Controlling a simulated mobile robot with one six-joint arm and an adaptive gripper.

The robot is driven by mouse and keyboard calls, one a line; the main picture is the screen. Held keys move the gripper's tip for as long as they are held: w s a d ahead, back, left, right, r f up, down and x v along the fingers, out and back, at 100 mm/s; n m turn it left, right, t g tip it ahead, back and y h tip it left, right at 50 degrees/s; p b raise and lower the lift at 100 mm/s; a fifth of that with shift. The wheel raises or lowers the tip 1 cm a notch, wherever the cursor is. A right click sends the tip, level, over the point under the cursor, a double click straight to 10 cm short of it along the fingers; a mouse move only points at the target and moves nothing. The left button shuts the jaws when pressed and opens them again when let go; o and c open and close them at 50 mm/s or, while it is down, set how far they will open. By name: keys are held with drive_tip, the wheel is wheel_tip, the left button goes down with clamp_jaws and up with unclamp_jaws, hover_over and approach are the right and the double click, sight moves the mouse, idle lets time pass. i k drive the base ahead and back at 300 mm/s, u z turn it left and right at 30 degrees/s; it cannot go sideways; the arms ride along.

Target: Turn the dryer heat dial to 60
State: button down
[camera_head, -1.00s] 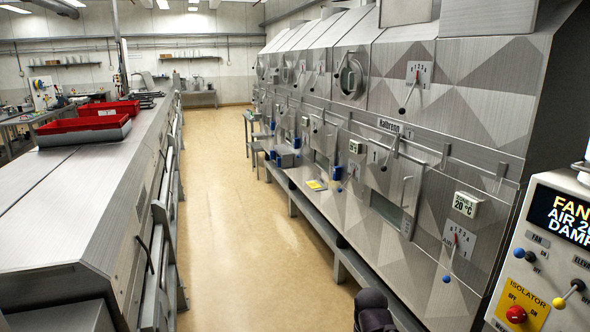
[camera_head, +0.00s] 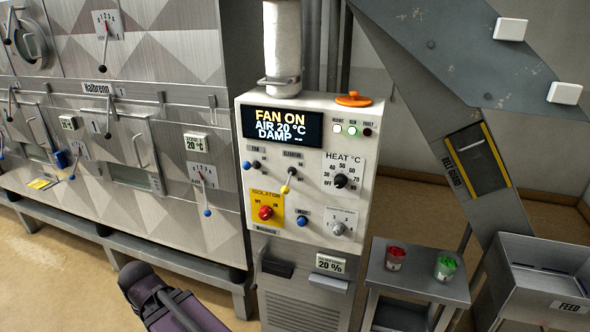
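The heat dial (camera_head: 341,181) is a black knob on the right side of a white control panel (camera_head: 240,200), under the label "HEAT °C". Marks for off and several temperatures ring it; the 60 mark is at its upper right. I cannot tell clearly which mark the knob points to. The panel's display (camera_head: 283,128) reads fan on, air 20 °C, damp. Part of my dark arm shows at the lower left, apart from the panel. No gripper fingers show.
Below the heat dial is a grey knob (camera_head: 338,229); a red isolator knob (camera_head: 266,213) and several small levers sit to the left. A small table (camera_head: 419,283) with red and green tubs stands right of the cabinet. A sloping metal chute (camera_head: 440,90) rises behind it.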

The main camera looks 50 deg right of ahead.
sight(340, 179)
drive_tip(key=z, duration=4.95)
drive_tip(key=i, duration=0.1)
drive_tip(key=u, duration=3.3)
